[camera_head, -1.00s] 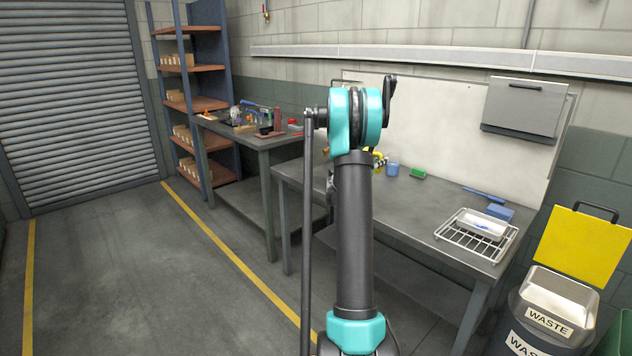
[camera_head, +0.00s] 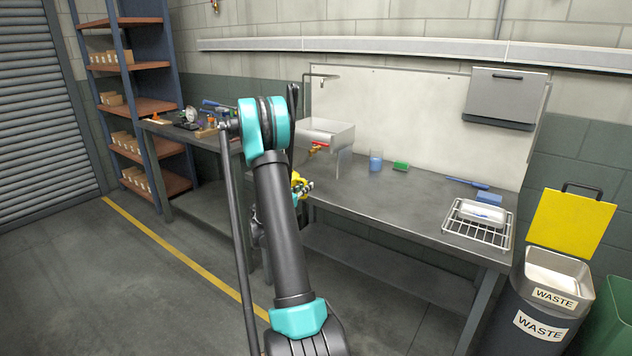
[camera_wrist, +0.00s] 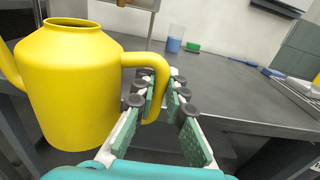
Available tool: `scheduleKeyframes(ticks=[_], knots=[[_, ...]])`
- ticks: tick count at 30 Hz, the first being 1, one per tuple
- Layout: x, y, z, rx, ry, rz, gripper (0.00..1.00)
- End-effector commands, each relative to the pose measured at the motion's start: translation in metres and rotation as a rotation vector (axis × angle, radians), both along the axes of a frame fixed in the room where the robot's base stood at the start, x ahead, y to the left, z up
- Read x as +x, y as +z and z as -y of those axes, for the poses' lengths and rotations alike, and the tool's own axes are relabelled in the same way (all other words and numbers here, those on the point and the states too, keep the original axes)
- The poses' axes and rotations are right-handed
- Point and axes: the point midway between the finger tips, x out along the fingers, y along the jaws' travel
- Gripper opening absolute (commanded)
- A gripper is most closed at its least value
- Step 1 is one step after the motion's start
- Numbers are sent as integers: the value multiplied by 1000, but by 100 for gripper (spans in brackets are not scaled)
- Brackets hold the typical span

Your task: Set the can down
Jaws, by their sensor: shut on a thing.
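A yellow can (camera_wrist: 70,85) with a handle and a spout fills the left of the wrist view and looks near upright. My gripper (camera_wrist: 165,95) is shut on its handle (camera_wrist: 158,85). In the head view only a bit of the yellow can (camera_head: 297,182) shows behind my arm, by the left front part of the grey workbench (camera_head: 400,205). The can's underside is not clearly seen, and I cannot tell its height against the bench top.
On the bench stand a sink (camera_head: 328,132) with a red-handled tap, a blue cup (camera_head: 375,160), a green sponge (camera_head: 401,166), a blue brush (camera_head: 467,183) and a wire rack (camera_head: 478,235) with a white tray. The bench middle is clear. A waste bin (camera_head: 540,325) stands right.

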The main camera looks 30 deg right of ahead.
Motion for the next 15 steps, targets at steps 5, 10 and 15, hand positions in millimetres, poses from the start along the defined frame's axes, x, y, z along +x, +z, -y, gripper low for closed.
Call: scheduleKeyframes(ticks=[5, 10, 15], knots=[[17, 0, 43, 0, -4, 0, 0], [32, 0, 79, 0, -2, 0, 0], [42, 0, 101, 0, 0, 0, 0]])
